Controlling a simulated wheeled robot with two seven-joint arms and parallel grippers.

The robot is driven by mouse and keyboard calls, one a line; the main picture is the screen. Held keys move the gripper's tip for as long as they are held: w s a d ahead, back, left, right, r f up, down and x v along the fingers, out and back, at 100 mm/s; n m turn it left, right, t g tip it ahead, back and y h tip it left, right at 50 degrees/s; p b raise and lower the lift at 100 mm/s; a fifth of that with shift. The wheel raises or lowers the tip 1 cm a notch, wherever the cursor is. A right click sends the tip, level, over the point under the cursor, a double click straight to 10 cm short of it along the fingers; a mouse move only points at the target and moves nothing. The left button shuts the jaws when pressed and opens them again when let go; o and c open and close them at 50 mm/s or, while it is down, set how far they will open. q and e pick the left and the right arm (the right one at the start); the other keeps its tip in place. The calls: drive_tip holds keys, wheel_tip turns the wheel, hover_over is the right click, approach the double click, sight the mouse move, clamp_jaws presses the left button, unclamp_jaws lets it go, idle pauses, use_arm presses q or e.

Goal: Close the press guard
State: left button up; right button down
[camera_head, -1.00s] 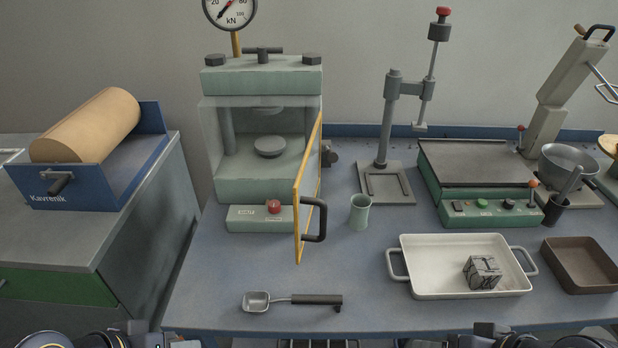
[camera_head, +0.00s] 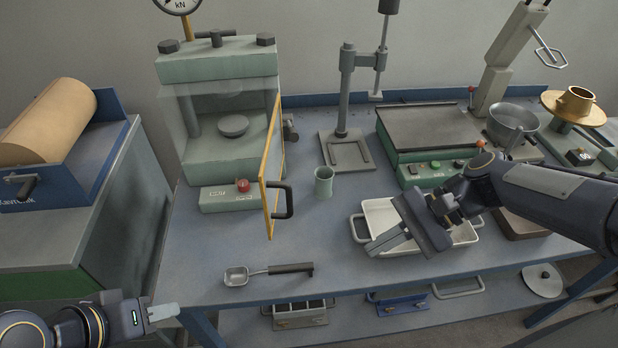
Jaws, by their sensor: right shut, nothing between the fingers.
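The press (camera_head: 215,95) is a pale green frame at the back left. Its guard (camera_head: 271,165) is a yellow-edged clear panel, seen almost edge-on. The guard stands open, swung out toward the front from the press's right side. Its dark handle (camera_head: 287,201) sticks out to the right. My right gripper (camera_head: 388,240) is shut and empty, over the white tray, to the right of the handle and apart from it. My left gripper (camera_head: 162,312) is low at the left, off the bench's front edge and far from the guard; its finger opening is unclear.
A green cup (camera_head: 324,182) stands right of the handle. A scoop (camera_head: 268,272) lies in front of the guard. The white tray (camera_head: 378,212) is partly hidden by my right arm. A grey stand (camera_head: 346,140) is behind the cup.

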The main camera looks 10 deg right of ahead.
drive_tip(key=w+d+r+m+y+p, duration=0.3)
drive_tip(key=w+r+m+y, duration=0.1)
drive_tip(key=w+m+y, duration=0.4)
drive_tip(key=a+n, duration=0.1)
drive_tip(key=a, duration=1.3)
drive_tip(key=shift+h+p, duration=0.3)
drive_tip(key=shift+p, duration=0.15)
drive_tip(key=shift+w+a, duration=0.1)
